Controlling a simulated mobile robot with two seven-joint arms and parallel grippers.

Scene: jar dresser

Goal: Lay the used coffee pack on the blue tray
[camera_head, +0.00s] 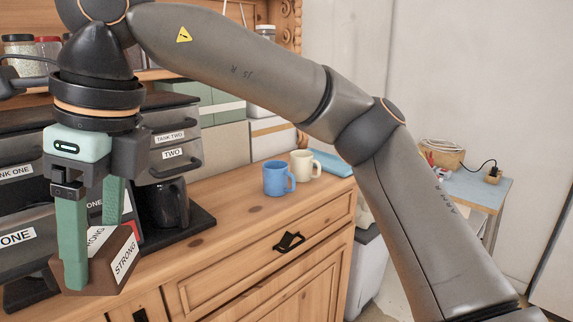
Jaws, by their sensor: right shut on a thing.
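My right gripper (92,235), with green fingers pointing down, is at the left of the head view. It is shut on a brown coffee pack (118,275) with white labels reading STRONG. The pack is in front of the coffee machine, near the dresser's front edge; whether it touches anything below cannot be told. The blue tray (334,164) lies at the far right end of the dresser top, partly hidden by my right arm and behind the mugs. My left gripper is not in view.
A blue mug (276,179) and a cream mug (303,166) stand on the dresser top (236,202) just before the tray. A coffee machine (180,150) labelled TANK ONE and TANK TWO, with a dark pot (168,204), stands at left. Bare wood lies between machine and mugs.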

